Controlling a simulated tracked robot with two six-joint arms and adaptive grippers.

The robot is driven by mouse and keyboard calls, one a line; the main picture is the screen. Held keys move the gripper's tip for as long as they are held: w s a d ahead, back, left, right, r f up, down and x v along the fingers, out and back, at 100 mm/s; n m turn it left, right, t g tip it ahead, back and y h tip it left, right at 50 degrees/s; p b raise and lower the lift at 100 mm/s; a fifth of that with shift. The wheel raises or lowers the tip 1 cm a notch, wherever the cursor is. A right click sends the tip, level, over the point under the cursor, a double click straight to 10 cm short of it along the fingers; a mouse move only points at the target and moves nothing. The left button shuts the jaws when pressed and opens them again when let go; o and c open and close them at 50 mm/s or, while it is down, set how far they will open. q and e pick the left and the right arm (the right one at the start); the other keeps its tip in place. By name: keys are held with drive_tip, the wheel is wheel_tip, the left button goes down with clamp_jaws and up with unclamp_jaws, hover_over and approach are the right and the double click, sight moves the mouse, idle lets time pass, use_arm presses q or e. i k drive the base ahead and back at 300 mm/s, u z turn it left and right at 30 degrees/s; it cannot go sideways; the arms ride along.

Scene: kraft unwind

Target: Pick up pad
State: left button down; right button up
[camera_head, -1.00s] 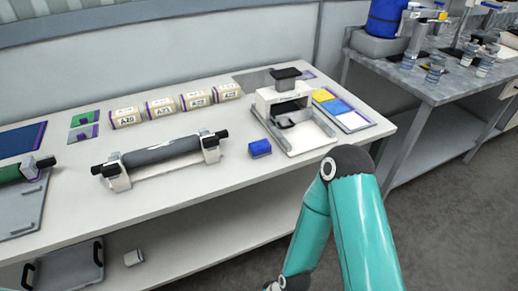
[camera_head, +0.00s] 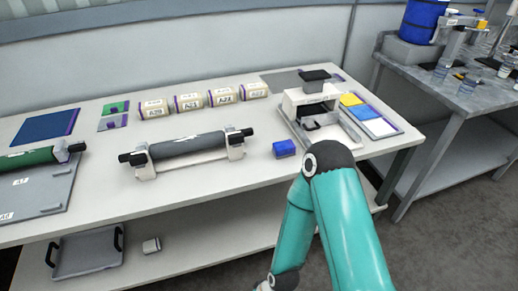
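A small blue block (camera_head: 285,148), which may be the pad, lies on the white table (camera_head: 215,185) near its front edge. Flat yellow (camera_head: 351,99), blue (camera_head: 365,109) and white (camera_head: 381,127) pads lie on a tray at the table's right end. A teal arm of mine rises from the bottom right, its elbow in front of the table edge just right of the blue block. Its gripper is below the picture. Neither gripper shows.
A grey roller on a stand (camera_head: 188,148), several labelled rolls (camera_head: 221,97) and a white press-like device (camera_head: 312,100) stand on the table. A metal bench (camera_head: 435,85) stands at right.

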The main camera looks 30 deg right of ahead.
sight(282, 150)
drive_tip(key=z, duration=0.3)
drive_tip(key=i, duration=0.2)
drive_tip(key=u, duration=2.4)
drive_tip(key=k, duration=2.65)
drive_tip(key=z, duration=1.35)
drive_tip(key=i, duration=1.05)
